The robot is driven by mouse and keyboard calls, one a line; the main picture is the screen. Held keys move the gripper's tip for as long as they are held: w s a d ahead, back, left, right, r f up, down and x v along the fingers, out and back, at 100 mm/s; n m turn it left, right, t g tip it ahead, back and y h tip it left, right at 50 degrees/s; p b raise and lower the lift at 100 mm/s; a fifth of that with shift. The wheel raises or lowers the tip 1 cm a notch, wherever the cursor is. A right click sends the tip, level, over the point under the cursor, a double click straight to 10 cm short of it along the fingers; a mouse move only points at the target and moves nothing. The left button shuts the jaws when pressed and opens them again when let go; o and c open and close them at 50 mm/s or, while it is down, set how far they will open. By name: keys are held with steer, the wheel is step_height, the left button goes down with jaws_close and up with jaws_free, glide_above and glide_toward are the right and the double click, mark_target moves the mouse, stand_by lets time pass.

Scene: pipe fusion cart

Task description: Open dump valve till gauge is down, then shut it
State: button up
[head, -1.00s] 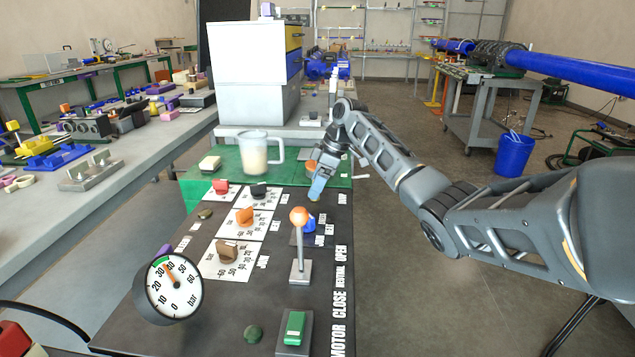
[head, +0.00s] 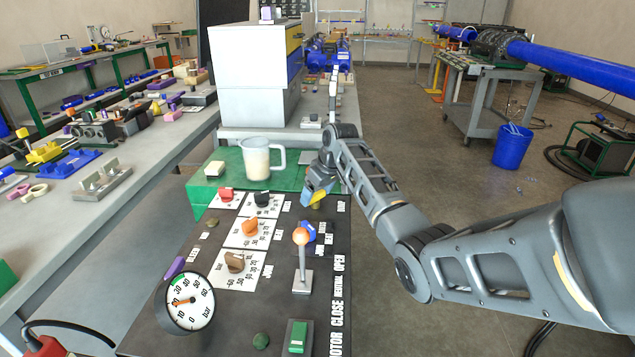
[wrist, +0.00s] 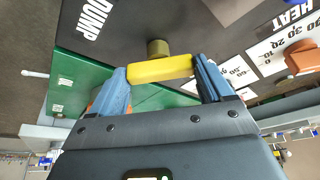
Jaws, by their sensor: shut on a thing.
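The dump valve has a yellow lever handle (wrist: 160,69) on a brass stem (wrist: 158,47), next to the DUMP label (wrist: 95,18) in the wrist view. My gripper (wrist: 165,75) has its two blue fingers closed on the handle's ends. In the head view my gripper (head: 318,192) is at the panel's far right corner, and a bit of the yellow handle (head: 318,204) shows under it. The round bar gauge (head: 186,303) stands at the panel's near left. Its orange needle points left, between about 10 and 20.
A clear jug (head: 262,158) stands on the green surface (head: 205,183) behind.

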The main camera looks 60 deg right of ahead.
steer(key=m+h+p, duration=0.1)
steer(key=m, duration=0.1)
steer(key=m+p, duration=0.2)
steer(key=shift+w+a+r+m+g+h, duration=0.2)
steer(key=shift+m+g+h, duration=0.1)
steer(key=shift+h, duration=0.1)
steer(key=shift+f+m+g+h+p, duration=0.1)
steer(key=shift+m+g+h+p, duration=0.5)
steer(key=shift+m, duration=1.3)
steer(key=o, duration=1)
steer(key=shift+c, duration=0.2)
steer(key=v, duration=0.7)
steer(key=shift+r, duration=0.35)
steer(key=shift+a, duration=0.1)
